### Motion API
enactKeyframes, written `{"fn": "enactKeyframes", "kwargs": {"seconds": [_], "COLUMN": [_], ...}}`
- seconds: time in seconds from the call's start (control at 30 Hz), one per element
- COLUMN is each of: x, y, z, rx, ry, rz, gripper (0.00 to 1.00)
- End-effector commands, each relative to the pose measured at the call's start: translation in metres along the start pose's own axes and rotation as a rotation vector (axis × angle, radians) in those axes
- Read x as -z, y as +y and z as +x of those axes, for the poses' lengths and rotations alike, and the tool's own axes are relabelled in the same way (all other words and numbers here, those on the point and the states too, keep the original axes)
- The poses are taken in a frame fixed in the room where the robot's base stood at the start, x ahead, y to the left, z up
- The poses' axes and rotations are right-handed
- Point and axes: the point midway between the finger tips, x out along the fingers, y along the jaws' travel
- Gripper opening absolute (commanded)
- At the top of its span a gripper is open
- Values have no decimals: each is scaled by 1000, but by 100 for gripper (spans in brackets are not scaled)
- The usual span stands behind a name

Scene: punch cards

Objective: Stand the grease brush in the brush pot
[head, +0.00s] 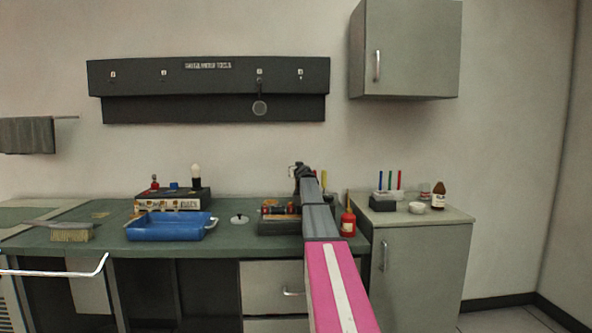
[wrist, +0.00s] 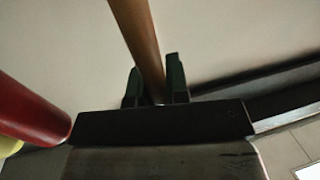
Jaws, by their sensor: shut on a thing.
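In the wrist view the two dark fingers of my gripper (wrist: 153,88) are closed on a brown wooden handle (wrist: 137,38), which I take to be the grease brush. The handle runs up out of the picture, and its other end is hidden behind the gripper body. In the head view my gripper (head: 299,171) is above the right part of the green workbench, partly behind my own arm. The held brush cannot be made out there. I cannot clearly pick out the brush pot in either view; my arm covers part of the bench.
A blue tray (head: 168,232), a hand brush (head: 71,236) and a box of small items (head: 170,204) are on the bench (head: 110,245).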

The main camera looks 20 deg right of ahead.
Motion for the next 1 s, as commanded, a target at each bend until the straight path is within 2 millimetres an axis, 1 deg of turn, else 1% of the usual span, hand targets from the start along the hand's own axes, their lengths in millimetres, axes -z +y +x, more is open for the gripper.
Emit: {"fn": "enactKeyframes", "kwargs": {"seconds": [0.27,0.3,0.37,0.63,0.77,0.87,1.0], "x": [0,0,0,0,0,0,0], "y": [0,0,0,0,0,0,-1], "z": [0,0,0,0,-4,-12,-32], "rx": [0,0,0,0,0,0,-1], "ry": [0,0,0,0,0,0,1], "rz": [0,0,0,0,-1,0,-1], "gripper": [0,25,45,45,45,45,45]}}
